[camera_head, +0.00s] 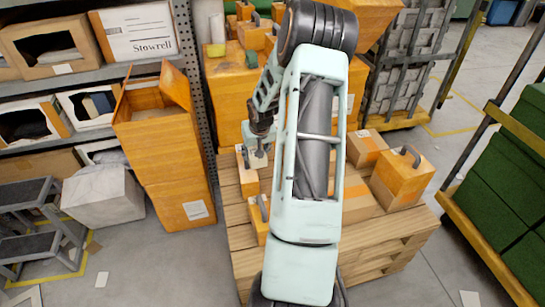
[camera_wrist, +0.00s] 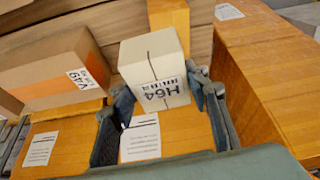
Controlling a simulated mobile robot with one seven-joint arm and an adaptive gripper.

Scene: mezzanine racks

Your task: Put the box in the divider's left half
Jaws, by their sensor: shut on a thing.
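The box, a small white one (camera_wrist: 150,60) with a black "H64" label, is between the two fingers of my gripper (camera_wrist: 160,92) in the wrist view. My gripper is shut on it. In the head view my gripper (camera_head: 256,155) is low over the left side of a wooden pallet, beside an orange block there; my arm hides much of the pallet. The held box cannot be made out clearly in that view. I cannot tell for sure which thing is the divider. Orange wooden surfaces with white paper labels lie below the box in the wrist view.
A brown carton (camera_wrist: 45,70) is left of the held box; a large orange box (camera_wrist: 270,75) is on the right. In the head view a tall open orange carton (camera_head: 165,165) stands left of the pallet (camera_head: 395,222). An orange handled case (camera_head: 403,180) sits right.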

